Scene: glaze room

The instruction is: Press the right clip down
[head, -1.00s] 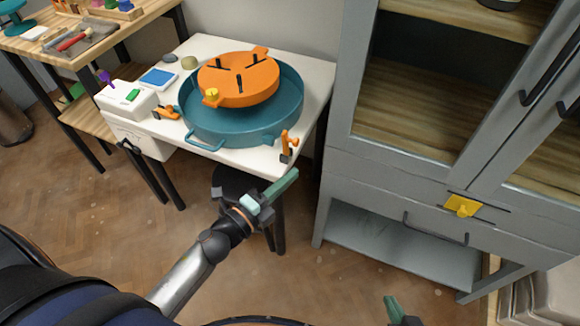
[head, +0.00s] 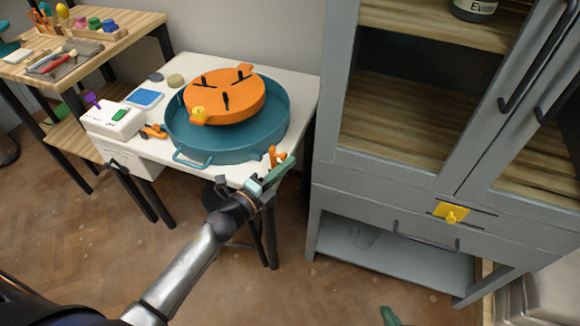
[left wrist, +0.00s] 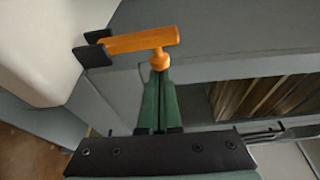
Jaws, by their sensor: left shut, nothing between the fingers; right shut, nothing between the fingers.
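The right clip (head: 277,156) is orange and stands raised at the front right of the white table, beside the teal basin (head: 218,153). In the left wrist view the right clip (left wrist: 140,40) shows as an orange T-shaped lever with a black bracket at its left. My left gripper (head: 284,168) is shut and empty, its green fingers close in front of the clip. In the left wrist view its fingertips (left wrist: 160,78) lie just below the clip's round end; I cannot tell if they touch. My right gripper (head: 389,316) shows only as a green tip at the bottom edge.
An orange disc (head: 245,100) with black fittings sits in the basin. Another orange clip (head: 153,131) lies low at the left, near a white box (head: 112,122).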

